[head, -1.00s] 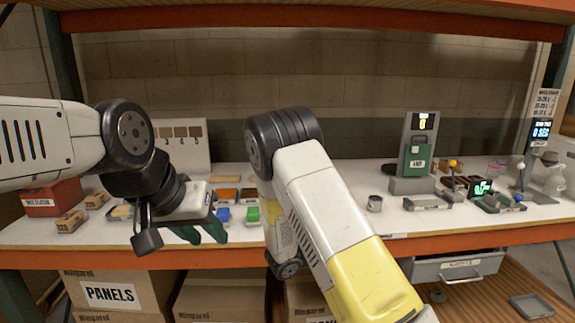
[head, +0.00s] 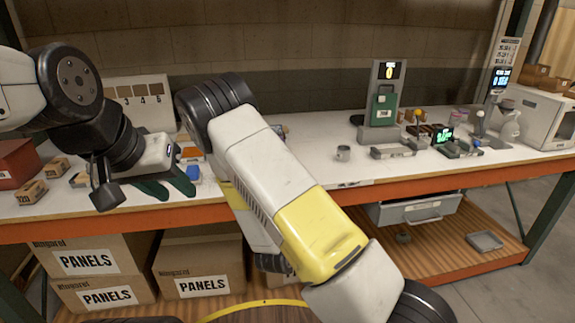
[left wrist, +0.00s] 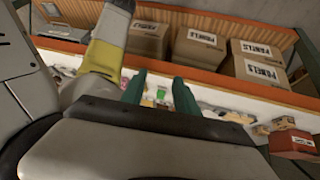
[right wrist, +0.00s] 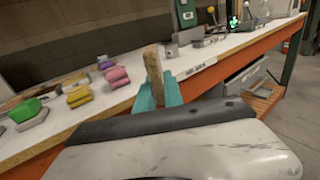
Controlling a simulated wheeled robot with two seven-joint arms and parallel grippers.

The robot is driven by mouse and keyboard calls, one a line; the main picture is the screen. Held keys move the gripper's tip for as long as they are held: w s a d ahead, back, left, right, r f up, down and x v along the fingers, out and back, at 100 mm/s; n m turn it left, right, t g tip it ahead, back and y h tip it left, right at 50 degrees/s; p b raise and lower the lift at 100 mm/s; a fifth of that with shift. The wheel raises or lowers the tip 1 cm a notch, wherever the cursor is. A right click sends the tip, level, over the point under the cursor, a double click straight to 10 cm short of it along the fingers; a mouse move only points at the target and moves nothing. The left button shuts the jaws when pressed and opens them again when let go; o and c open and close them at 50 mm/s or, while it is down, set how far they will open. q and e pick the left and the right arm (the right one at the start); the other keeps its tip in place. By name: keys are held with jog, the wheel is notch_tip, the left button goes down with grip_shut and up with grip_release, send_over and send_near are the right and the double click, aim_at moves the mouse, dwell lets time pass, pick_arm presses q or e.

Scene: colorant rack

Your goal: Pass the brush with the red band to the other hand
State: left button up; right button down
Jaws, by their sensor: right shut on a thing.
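In the right wrist view my right gripper (right wrist: 160,90) is shut on a wooden stick-like piece (right wrist: 152,68), which looks like the brush's handle and stands up between the teal fingers. Its red band and bristles do not show. In the head view the right gripper and the brush are hidden behind my own right arm. My left gripper (head: 170,188) shows in the head view at the left, above the bench's front edge. It also shows in the left wrist view (left wrist: 160,92), with its green fingers apart and nothing between them.
The white bench (head: 325,170) has an orange front edge. Panels boxes (head: 90,262) stand below it. Coloured blocks (right wrist: 114,76) lie beyond my right gripper.

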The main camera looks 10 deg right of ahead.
pick_arm(q)
jog(key=o, duration=0.5)
jog(key=w+d+f+n+g+h, duration=0.25)
jog(key=w+f+g, duration=0.6)
jog(key=w, duration=0.45)
jog(key=w+d+f+n+g+h, duration=0.25)
jog(key=w+d+n+h, duration=0.3)
jog(key=w, duration=0.35)
jog(key=w+d+f+n+g+h, duration=0.25)
jog(key=w+d+n+h, duration=0.35)
jog(key=w, duration=0.3)
jog(key=shift+t+h, duration=0.3)
jog(key=shift+t, duration=0.15)
jog(key=x, duration=1)
jog(key=shift+s+f, duration=0.15)
jog(key=shift+f, duration=0.25)
pick_arm(e)
jog(key=w+a+r, duration=0.1)
jog(key=a+r, duration=0.2)
jog(key=r, duration=0.2)
jog(key=w+a+r+n+y, duration=0.1)
jog(key=a+r, duration=0.2)
jog(key=r, duration=0.3)
jog(key=w+a+r+t, duration=0.1)
jog(key=w+a+r, duration=0.1)
jog(key=r, duration=0.4)
jog(key=shift+a+r+y, duration=0.25)
jog(key=shift+a+y, duration=0.15)
